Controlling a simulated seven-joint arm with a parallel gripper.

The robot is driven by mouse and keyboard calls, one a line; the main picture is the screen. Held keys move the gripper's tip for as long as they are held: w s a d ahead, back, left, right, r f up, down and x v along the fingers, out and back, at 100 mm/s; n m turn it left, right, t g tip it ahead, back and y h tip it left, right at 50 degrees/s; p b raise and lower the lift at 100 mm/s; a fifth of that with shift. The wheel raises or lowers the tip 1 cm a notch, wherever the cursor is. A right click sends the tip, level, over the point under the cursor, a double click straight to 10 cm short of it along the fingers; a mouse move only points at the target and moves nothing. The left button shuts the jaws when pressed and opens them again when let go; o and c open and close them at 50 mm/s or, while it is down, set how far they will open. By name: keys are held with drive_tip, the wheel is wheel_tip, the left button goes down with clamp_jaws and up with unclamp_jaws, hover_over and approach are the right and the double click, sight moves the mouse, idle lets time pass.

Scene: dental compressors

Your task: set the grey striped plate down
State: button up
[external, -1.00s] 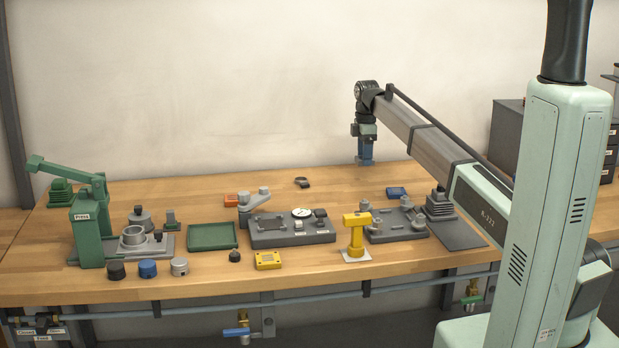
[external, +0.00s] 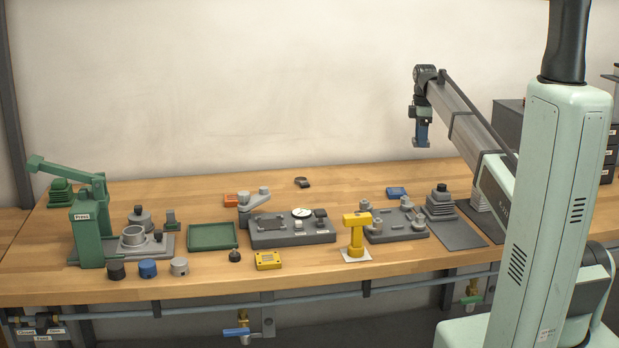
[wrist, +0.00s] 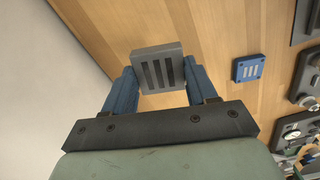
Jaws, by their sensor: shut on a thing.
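The grey striped plate (wrist: 146,72) is a small flat grey block with dark slots, seen in the wrist view between the tips of my two blue fingers. My gripper (wrist: 157,76) is shut on it. In the external view my gripper (external: 421,144) points down in the air, at the back right of the workbench (external: 350,178). The plate is clear of the bench top, but too small there to make out its slots.
A blue striped plate (external: 396,192) lies on the bench, also in the wrist view (wrist: 249,68). A grey stepped stack (external: 440,205) and dark mats (external: 457,233) are at the right. A grey fixture (external: 292,235) and a yellow press (external: 356,235) stand nearer. The back strip has free room.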

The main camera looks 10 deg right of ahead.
sight(421, 175)
drive_tip(key=shift+s+d, duration=0.2)
drive_tip(key=shift+d, duration=0.3)
drive_tip(key=shift+n, duration=1.3)
drive_tip(key=shift+a+f, duration=0.1)
drive_tip(key=shift+f, duration=4.9)
drive_tip(key=shift+f, duration=0.15)
drive_tip(key=o, duration=1.1)
wheel_tip(421, 175, up, 12)
drive_tip(key=shift+r, duration=0.2)
